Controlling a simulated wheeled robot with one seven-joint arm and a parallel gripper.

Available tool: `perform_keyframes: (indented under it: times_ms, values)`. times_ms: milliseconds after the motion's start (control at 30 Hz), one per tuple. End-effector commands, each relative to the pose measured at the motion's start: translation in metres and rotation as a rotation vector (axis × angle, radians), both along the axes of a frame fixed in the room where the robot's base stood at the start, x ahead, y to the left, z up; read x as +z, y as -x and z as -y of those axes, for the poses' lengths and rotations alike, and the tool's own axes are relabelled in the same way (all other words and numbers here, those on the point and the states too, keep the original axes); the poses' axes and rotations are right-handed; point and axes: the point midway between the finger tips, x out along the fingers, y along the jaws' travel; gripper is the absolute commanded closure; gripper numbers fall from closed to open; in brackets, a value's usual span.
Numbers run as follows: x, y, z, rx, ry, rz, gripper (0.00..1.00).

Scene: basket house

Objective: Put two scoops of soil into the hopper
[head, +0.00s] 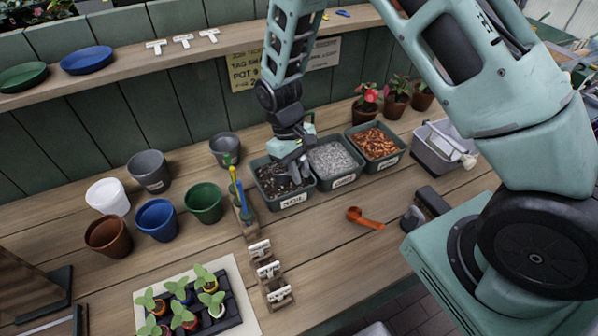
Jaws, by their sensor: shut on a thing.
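The soil bin (262,163) is a dark green tray labelled SOIL, holding dark soil, at the left of a row of three. My gripper (291,163) is low over its right part. It is shut on what looks like a small grey scoop; the fingers and wrist partly hide it, and I cannot tell whether it holds soil. An orange scoop (365,218) lies on the bench. A grey box-like container (432,153) with a pale-handled tool across it stands at the right; I cannot tell whether it is the hopper.
Bins of grey gravel (345,181) and orange-brown chips (392,161) adjoin the soil. Several empty pots, including a green pot (204,203), stand left. A tool holder (245,215) is close to the soil bin. A seedling tray (238,321) is in front.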

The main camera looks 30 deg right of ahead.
Motion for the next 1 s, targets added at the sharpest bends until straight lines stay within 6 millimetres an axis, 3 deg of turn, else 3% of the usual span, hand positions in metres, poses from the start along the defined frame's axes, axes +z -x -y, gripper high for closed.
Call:
perform_keyframes:
  times_ms: [33, 500, 1000]
  values:
    - [0.010, 0.000, 0.000, 0.000, -0.003, 0.008, 1.00]
    - [0.054, 0.002, 0.001, 0.000, -0.024, 0.068, 1.00]
    - [0.069, 0.003, 0.001, 0.000, -0.033, 0.092, 1.00]
